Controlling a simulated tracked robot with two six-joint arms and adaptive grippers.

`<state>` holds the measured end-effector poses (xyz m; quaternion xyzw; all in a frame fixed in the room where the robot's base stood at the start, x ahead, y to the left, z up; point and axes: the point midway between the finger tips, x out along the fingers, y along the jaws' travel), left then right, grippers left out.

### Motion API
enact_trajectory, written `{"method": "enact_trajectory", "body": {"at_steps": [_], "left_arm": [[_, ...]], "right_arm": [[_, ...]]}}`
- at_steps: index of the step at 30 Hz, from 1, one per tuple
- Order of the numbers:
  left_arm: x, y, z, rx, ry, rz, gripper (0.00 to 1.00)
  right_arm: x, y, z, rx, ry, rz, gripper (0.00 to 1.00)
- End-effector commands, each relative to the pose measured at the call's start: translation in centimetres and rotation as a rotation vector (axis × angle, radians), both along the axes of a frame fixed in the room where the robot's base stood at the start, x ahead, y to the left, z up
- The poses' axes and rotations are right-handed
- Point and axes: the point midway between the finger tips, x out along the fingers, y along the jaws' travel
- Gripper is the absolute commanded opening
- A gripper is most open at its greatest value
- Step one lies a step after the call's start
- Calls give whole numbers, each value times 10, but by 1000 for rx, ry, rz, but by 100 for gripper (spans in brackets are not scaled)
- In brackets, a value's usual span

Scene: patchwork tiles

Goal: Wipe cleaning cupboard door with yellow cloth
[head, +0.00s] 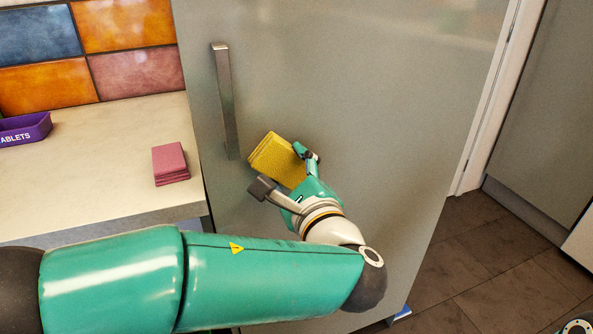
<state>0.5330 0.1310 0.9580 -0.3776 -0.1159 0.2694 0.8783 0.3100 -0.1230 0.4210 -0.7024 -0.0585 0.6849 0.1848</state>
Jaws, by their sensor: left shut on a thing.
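The cupboard door (360,90) is a tall, grey, glossy panel with a vertical metal handle (226,100) near its left edge. The yellow cloth (277,158) is a folded pad in front of the door, just right of the handle's lower end. My left gripper (287,172) is shut on the cloth, a finger showing on either side of it. The cloth looks close to the door, but I cannot tell whether it touches. My right gripper is not in view.
Coloured tiles (130,72) cover the wall behind. Brown floor tiles (500,265) lie clear at the right, beside another grey cabinet (550,110).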

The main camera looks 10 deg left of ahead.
Motion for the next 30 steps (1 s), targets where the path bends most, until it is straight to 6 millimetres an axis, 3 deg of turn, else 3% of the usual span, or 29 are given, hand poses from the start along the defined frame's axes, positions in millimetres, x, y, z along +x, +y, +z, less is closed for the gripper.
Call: {"method": "enact_trajectory", "body": {"at_steps": [7,16,30], "left_arm": [[-12,18,-1,0,-2,1,39],[-14,26,1,-1,-1,0,39],[3,-1,2,1,-1,-1,39]], "right_arm": [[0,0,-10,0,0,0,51],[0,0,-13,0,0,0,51],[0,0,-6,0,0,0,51]]}}
